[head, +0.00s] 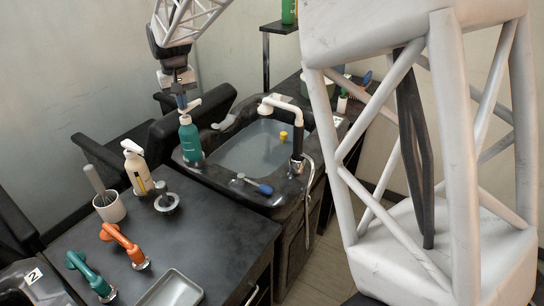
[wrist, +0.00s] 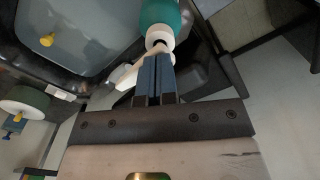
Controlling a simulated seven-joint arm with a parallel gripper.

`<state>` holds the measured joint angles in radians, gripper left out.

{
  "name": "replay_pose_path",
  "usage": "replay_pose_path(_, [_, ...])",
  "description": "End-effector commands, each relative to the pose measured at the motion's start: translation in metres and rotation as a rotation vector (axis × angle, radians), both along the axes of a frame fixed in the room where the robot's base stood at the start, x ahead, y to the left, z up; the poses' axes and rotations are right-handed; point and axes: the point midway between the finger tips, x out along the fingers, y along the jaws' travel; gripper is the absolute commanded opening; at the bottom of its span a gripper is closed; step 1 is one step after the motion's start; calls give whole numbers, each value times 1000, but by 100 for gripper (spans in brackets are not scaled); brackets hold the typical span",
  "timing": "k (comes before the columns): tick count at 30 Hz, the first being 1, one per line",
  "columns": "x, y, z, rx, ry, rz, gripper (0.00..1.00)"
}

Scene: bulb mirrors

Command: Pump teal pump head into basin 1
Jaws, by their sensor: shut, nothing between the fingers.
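A teal pump bottle (head: 190,142) with a white pump head (head: 190,106) stands upright at the left edge of the sink unit. Its nozzle points right, towards the grey basin (head: 250,150). My gripper (head: 181,101) is shut and empty, directly at the top of the pump head; I cannot tell whether it touches. In the wrist view its closed blue fingers (wrist: 155,75) overlap the pump head, partly hiding it. The white nozzle (wrist: 124,76) shows left of the fingers, and the teal bottle (wrist: 160,12) lies beyond. No number shows on this basin.
A white faucet (head: 283,106) arches over the basin, and a yellow object (head: 283,135) lies in it. A blue-handled tool (head: 257,186) rests on the front rim. A cream pump bottle (head: 136,166) and teal and orange handled items stand on the black counter (head: 215,235).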

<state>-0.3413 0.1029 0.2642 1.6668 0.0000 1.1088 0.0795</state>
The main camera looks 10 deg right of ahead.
Motion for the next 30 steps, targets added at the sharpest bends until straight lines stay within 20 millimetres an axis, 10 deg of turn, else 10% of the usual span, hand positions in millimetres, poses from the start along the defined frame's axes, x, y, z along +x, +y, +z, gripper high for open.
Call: replay_pose_path(30, [0,0,16,0,-1,0,0])
